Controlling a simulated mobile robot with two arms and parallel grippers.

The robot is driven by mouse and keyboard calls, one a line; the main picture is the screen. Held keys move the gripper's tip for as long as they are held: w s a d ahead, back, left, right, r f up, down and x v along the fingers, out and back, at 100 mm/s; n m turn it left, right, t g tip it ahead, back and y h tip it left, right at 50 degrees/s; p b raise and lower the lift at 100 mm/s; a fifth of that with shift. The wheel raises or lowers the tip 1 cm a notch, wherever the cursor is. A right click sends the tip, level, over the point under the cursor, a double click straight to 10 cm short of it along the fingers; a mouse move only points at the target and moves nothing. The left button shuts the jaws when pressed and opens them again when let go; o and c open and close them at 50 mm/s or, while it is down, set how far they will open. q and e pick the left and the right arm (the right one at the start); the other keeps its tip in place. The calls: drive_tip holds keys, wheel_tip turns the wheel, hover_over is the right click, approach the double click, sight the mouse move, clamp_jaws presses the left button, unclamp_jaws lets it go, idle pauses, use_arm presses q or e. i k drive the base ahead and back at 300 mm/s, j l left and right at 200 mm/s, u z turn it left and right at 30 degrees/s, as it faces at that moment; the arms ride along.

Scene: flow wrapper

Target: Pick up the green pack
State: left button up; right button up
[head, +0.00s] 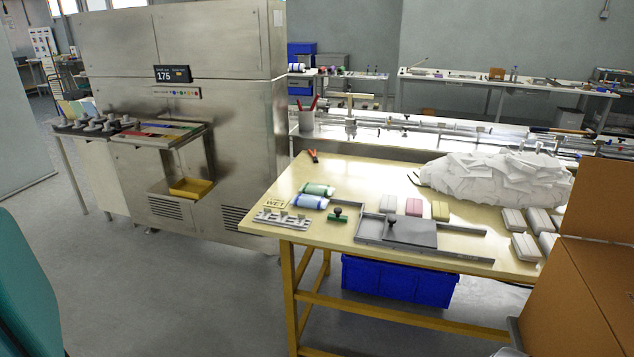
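The green pack (317,188) is a small green and white bundle lying on the wooden-topped table (330,240), near its left side. A similar blue and white pack (309,201) lies right in front of it, so close that I cannot tell whether they touch. Neither of my grippers shows in the head view.
Near the packs are a "WET" sign (275,201), a grey rack (283,218), a green-based stamp (338,214) and a grey tray (374,228). Coloured blocks (414,207) and a white heap (497,177) lie rightward. A brown box (585,270) stands front right. Floor (180,290) is open front left.

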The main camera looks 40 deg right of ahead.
sight(310, 188)
drive_tip(key=i+z, duration=0.45)
drive_tip(key=i, duration=1.5)
drive_tip(key=i+j+z, duration=0.1)
drive_tip(key=i+z, duration=0.3)
drive_tip(key=i+j+z, duration=0.35)
drive_tip(key=i+z, duration=0.1)
drive_tip(key=z, duration=0.3)
drive_tip(key=i+j+z, duration=0.1)
drive_tip(key=z, duration=0.3)
drive_tip(key=i+j+z, duration=0.1)
drive_tip(key=z, duration=0.3)
drive_tip(key=j+z, duration=0.2)
drive_tip(key=z, duration=0.25)
drive_tip(key=i+j+z, duration=0.1)
drive_tip(key=z, duration=0.3)
drive_tip(key=j, duration=0.1)
